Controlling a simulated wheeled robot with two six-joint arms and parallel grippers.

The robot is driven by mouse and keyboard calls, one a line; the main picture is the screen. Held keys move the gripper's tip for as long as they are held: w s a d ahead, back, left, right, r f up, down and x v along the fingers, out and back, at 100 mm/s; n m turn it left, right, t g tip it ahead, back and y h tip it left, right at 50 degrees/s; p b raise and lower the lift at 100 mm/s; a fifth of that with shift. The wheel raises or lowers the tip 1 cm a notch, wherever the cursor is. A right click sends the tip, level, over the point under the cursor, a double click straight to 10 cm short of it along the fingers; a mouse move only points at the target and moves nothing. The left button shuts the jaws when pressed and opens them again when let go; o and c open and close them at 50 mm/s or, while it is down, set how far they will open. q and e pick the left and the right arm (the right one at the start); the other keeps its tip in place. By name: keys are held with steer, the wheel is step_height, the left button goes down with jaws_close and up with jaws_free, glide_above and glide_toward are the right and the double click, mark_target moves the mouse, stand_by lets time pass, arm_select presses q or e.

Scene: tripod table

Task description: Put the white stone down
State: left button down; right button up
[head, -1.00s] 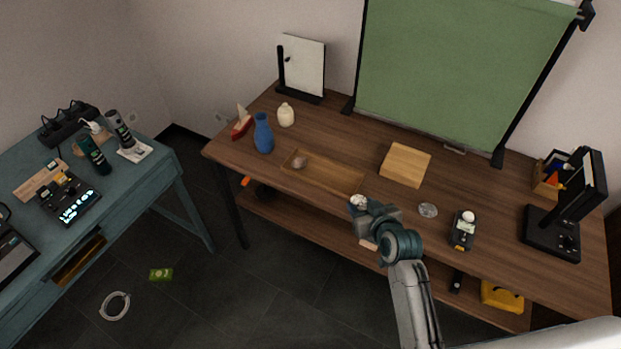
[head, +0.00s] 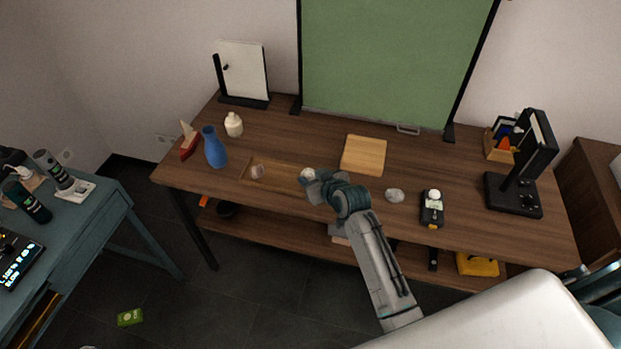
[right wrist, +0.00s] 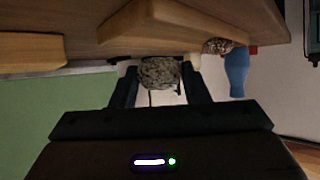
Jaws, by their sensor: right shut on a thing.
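The white stone (head: 307,174), pale and speckled, is held between the fingertips of my right gripper (head: 313,178). In the head view it shows at the right end of the shallow wooden tray (head: 283,166); I cannot tell its height exactly. In the right wrist view the stone (right wrist: 158,72) sits between the two dark fingers, and the tray's edge (right wrist: 180,24) shows close by. My gripper and arm hide the tray's right end. A brownish-pink stone (head: 257,171) lies in the tray's left end. My left gripper is not in view.
A grey-white stone (head: 394,195) lies on the brown table (head: 330,133) right of my gripper. A wooden block (head: 363,154) is behind it. A blue vase (head: 214,148) and cream jar (head: 233,124) stand left. A small dark device (head: 432,208) is at right.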

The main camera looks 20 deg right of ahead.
steer(key=shift+w+d+f, duration=0.1)
steer(key=shift+w+d, duration=0.05)
steer(key=shift+w, duration=0.85)
steer(key=shift+f+p, duration=0.45)
steer(key=shift+f, duration=1.35)
steer(key=shift+f, duration=0.25)
steer(key=o, duration=0.7)
steer(key=shift+o, duration=0.2)
steer(key=shift+r, duration=0.25)
steer(key=shift+s, duration=0.3)
steer(key=b+v, duration=0.1)
steer(key=v, duration=1)
steer(key=shift+s+r, duration=0.15)
steer(key=shift+r, duration=0.1)
